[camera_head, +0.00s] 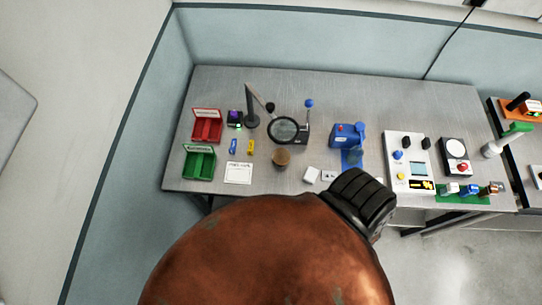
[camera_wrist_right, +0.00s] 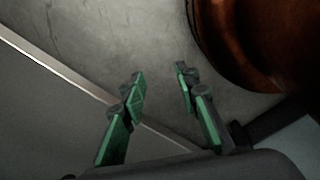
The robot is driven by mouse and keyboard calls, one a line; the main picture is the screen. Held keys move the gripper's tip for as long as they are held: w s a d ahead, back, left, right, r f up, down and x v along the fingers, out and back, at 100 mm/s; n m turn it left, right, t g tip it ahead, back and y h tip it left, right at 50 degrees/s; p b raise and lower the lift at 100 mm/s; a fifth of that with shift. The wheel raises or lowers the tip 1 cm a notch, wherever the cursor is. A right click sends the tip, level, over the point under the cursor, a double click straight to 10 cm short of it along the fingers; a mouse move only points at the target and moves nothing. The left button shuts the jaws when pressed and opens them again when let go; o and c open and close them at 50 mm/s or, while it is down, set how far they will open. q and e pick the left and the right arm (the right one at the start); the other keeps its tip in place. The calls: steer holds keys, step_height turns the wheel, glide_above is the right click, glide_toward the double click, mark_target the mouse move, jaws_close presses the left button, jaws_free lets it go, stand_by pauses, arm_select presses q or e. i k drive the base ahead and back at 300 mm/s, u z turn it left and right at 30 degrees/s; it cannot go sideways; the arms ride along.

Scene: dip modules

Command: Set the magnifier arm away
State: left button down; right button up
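The magnifier arm (camera_head: 259,94) is a dark jointed arm on a grey post near the back left of the workbench. Its round dark-rimmed lens (camera_head: 284,130) hangs over the bench to the right of the post, above a brown round piece (camera_head: 281,157). My right gripper (camera_wrist_right: 160,82) shows in the right wrist view with its green-padded fingers apart and nothing between them. It is over the floor, away from the magnifier. My left gripper is in neither view.
The grey workbench (camera_head: 205,85) carries a red bin (camera_head: 207,125), a green bin (camera_head: 199,162), a white card (camera_head: 238,173), a blue machine (camera_head: 347,136) and a white control panel (camera_head: 407,150). A blue-knobbed lever (camera_head: 308,104) stands right of the lens. The back left surface is clear.

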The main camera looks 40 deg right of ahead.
mark_target(269, 107)
steer(key=k, duration=0.75)
steer(key=z, duration=1.15)
steer(key=i, duration=0.5)
steer(key=u, duration=0.05)
